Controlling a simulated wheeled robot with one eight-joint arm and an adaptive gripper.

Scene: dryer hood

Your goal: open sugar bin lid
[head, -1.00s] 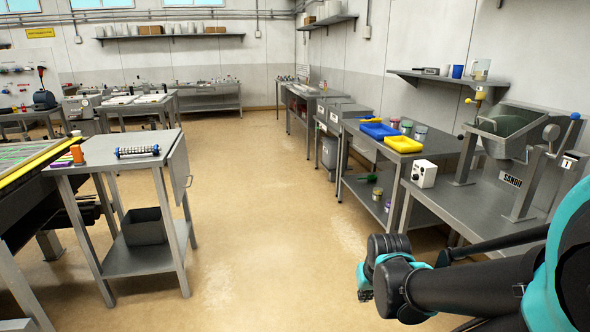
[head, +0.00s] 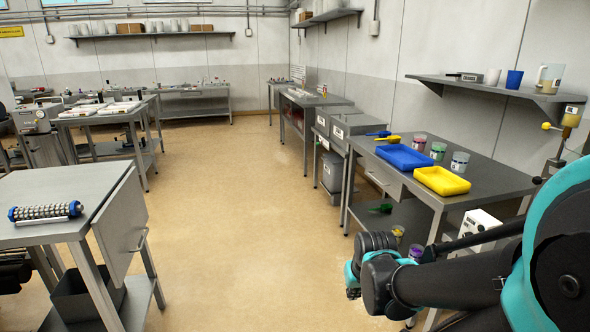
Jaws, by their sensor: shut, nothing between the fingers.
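Two grey metal bins with pale front labels stand side by side against the right wall, a farther bin (head: 322,122) and a nearer bin (head: 352,127). Their tops look closed. The labels are too small to read, so I cannot tell which is the sugar bin. A grey container (head: 331,172) stands below them. My gripper (head: 352,291) is at the end of my folded arm, low at the right of the view. It is shut and empty, small and partly hidden by my wrist. It is well in front of the bins and apart from them.
A metal table on the right holds a blue tray (head: 405,157), a yellow tray (head: 441,180) and several cups. A white box (head: 480,226) is partly behind my arm. A steel cart (head: 50,200) stands at the left. The floor (head: 235,230) between is clear.

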